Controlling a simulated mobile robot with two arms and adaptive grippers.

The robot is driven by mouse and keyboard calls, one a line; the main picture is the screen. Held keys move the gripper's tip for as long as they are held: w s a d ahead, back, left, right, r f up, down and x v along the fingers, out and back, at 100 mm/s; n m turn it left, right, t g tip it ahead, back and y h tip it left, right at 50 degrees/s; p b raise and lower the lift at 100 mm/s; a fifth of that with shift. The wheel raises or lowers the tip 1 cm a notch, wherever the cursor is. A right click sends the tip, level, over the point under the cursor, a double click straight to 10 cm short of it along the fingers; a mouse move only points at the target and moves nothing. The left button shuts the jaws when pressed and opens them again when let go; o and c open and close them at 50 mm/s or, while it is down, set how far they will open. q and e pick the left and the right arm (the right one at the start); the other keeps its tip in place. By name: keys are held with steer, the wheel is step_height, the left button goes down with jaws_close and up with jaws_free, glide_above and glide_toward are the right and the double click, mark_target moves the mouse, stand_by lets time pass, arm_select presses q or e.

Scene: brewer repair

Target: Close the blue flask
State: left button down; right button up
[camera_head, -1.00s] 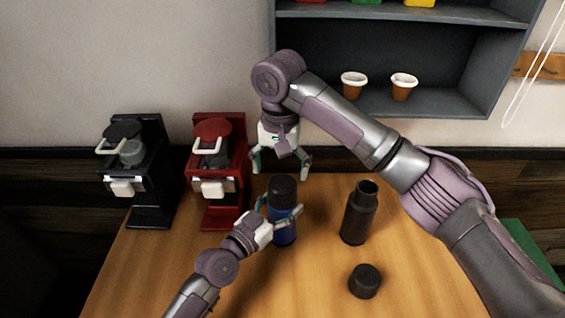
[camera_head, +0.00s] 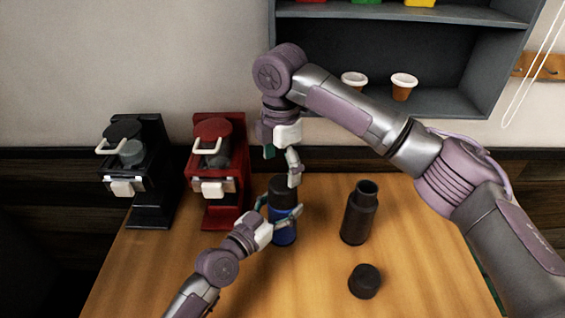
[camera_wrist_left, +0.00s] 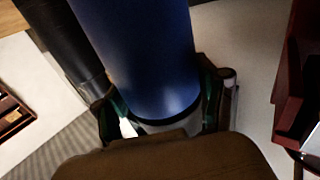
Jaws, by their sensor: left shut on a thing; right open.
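The blue flask (camera_head: 284,232) stands upright on the wooden table, with a dark cap (camera_head: 283,189) on its top. My left gripper (camera_head: 284,220) is shut around the flask's body. In the left wrist view, the blue body (camera_wrist_left: 150,60) fills the middle between the fingers (camera_wrist_left: 165,115). My right gripper (camera_head: 281,168) is open just above the cap. One of its fingers hangs at the cap's upper right; the other is partly hidden. I cannot tell whether it touches the cap or whether the cap is tight.
A black open flask (camera_head: 358,215) stands to the right, with a loose black cap (camera_head: 365,281) in front of it. A red brewer (camera_head: 216,175) and a black brewer (camera_head: 140,175) stand at the left. A shelf (camera_head: 440,103) with two cups hangs behind.

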mark_target(283, 182)
steer(key=n, duration=0.6)
steer(key=shift+d+r+n, duration=0.1)
steer(key=shift+r+n, duration=0.05)
steer(key=shift+n, duration=0.25)
steer(key=n, duration=0.5)
steer(key=shift+f, duration=3.95)
